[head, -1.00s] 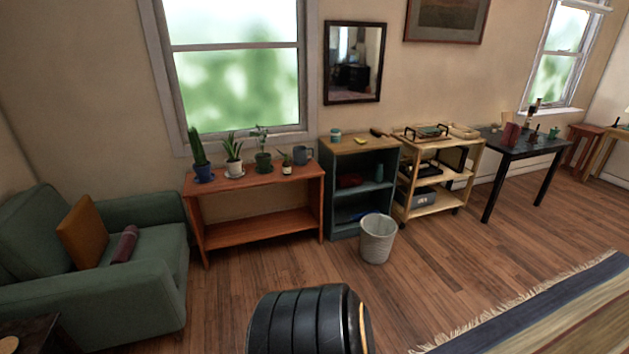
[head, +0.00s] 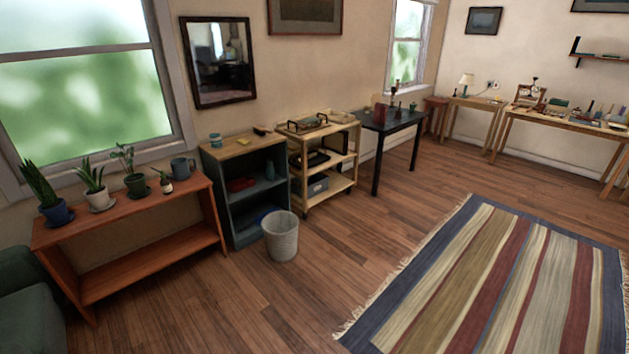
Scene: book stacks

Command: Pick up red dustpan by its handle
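I cannot make out a red dustpan for certain. A small dark red thing (head: 241,184) lies on the middle shelf of the dark blue-green bookcase (head: 240,213); it is too small to tell what it is. A dark red upright thing (head: 379,113) stands on the black table (head: 401,124), and I cannot tell what it is either. Neither of my grippers is in view.
A wooden shelf table (head: 150,256) with potted plants stands at the left, beside a green armchair (head: 24,305). A wire-grey bin (head: 281,240) stands before the bookcase. A cart (head: 327,172) is beside it. A striped rug (head: 500,275) covers the right floor; bare floor lies between.

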